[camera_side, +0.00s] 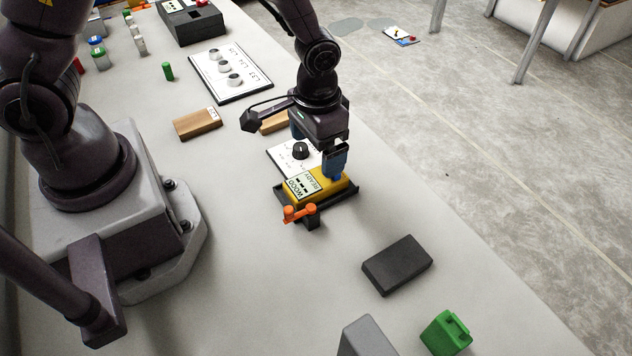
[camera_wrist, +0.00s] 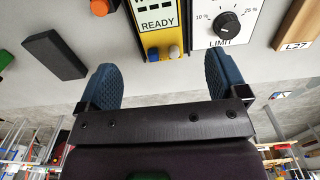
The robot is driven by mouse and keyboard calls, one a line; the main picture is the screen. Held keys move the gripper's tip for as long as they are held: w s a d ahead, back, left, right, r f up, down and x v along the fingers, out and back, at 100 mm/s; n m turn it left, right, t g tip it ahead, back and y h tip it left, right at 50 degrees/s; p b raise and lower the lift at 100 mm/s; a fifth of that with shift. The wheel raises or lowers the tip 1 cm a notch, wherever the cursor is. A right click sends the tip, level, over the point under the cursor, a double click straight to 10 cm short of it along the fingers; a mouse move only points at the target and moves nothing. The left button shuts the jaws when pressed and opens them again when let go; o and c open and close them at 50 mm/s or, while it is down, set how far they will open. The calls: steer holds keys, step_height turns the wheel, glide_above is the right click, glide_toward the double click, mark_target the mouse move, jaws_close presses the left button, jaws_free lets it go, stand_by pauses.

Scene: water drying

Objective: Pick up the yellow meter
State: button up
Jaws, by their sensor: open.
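The yellow meter (camera_side: 320,185) lies in a dark cradle (camera_side: 346,196) near the table's far edge, its white display reading WOOD and READY. In the wrist view the meter (camera_wrist: 151,40) shows at the top centre, partly cut off by the frame edge. My gripper (camera_side: 334,163) is over the meter's right end in the side view. In the wrist view my gripper (camera_wrist: 163,88) has its two blue fingers spread wide on either side of the meter's end, with nothing between them. Whether a finger touches the meter cannot be told.
An orange-handled clamp (camera_side: 299,212) is at the cradle's near end. A LIMIT dial panel (camera_wrist: 222,25) sits close beside the meter. A wooden block (camera_side: 197,123) lies left.

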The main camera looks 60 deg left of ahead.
mark_target(314, 180)
step_height(314, 180, down, 3)
steer(key=shift+r, duration=0.1)
steer(key=f, duration=0.5)
steer(key=shift+s+f, duration=0.15)
steer(key=shift+s, duration=0.2)
steer(key=c, duration=1.2)
steer(key=shift+o, duration=0.2)
